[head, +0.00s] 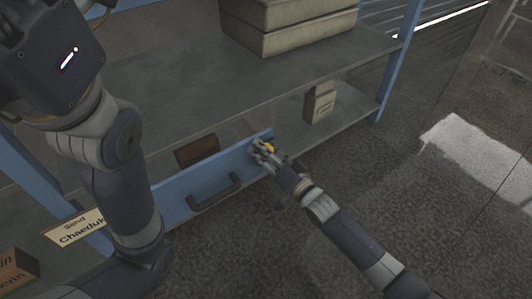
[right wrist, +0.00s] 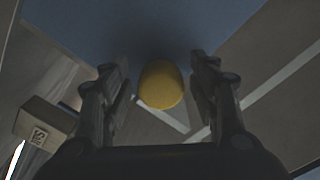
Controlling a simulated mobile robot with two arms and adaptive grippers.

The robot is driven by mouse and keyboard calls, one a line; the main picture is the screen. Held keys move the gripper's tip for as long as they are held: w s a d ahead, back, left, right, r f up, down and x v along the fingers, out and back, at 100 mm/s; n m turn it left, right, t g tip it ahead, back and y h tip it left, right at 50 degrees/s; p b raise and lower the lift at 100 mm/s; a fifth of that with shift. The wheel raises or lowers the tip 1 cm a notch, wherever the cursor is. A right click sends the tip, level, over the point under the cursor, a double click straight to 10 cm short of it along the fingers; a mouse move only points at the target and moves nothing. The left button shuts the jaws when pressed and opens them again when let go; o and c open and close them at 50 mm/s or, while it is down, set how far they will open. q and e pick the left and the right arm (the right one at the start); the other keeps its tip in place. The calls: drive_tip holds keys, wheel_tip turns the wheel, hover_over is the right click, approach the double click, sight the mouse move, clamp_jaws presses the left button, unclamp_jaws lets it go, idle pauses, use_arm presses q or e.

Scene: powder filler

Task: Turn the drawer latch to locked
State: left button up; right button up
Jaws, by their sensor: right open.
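The blue drawer (head: 176,199) is in the lower middle of the head view, with a dark handle (head: 216,192) on its front. The yellow latch (head: 270,148) is at the right end of the drawer front, partly hidden by my right gripper (head: 263,153). In the right wrist view the rounded yellow latch (right wrist: 160,85) lies between the two open fingers, against the blue drawer front (right wrist: 150,25). A gap shows on each side of it. Which way the latch is turned cannot be told. My left gripper is out of view; only the left arm shows.
A shelf rack with blue posts (head: 398,60) bears grey boxes (head: 290,25) above and a small box (head: 320,103) below. A brown box (head: 197,151) shows behind the drawer front. A labelled sign (head: 75,228) is at lower left. The floor at right is clear.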

drive_tip(key=c, duration=1.1)
drive_tip(key=shift+o, duration=0.2)
